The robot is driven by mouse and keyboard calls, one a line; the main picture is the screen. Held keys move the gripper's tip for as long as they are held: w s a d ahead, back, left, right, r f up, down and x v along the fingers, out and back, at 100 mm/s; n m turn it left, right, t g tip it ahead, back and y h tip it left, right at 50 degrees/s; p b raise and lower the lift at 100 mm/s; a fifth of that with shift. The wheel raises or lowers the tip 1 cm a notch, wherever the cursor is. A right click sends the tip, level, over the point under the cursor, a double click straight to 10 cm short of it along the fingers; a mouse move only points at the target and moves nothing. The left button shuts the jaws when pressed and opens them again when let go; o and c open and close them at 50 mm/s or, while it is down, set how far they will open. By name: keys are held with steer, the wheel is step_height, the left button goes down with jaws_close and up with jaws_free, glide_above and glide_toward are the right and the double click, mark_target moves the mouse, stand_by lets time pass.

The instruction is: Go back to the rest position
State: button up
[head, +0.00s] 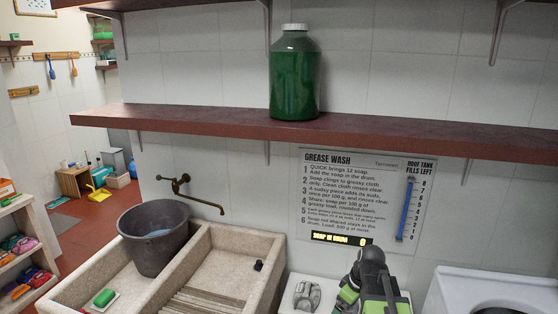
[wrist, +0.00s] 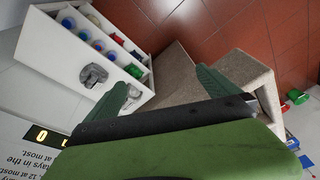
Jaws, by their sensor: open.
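My gripper (wrist: 163,82) shows in the wrist view with its two dark green fingers spread apart and nothing between them. Beyond the fingers are the floor and a beige stone piece. In the head view my green and black arm stands at the bottom right, in front of the wall sign; the fingertips cannot be made out there.
A green bottle (head: 293,80) stands on the red shelf (head: 190,120) above. A grey bucket (head: 153,238) stands in the stone sink (head: 205,238), below a brass tap (head: 180,185). A crumpled grey item (head: 307,295) lies left of my arm. A white machine (head: 475,285) is at right.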

steer(key=s+a+f+m+g+h, duration=0.1)
steer(key=s+a+m+h, duration=0.1)
steer(key=s+a+m, duration=0.4)
steer(key=shift+a+f+m, duration=0.15)
steer(key=shift+a+m, duration=0.7)
steer(key=shift+m, duration=0.25)
steer(key=shift+s, duration=0.1)
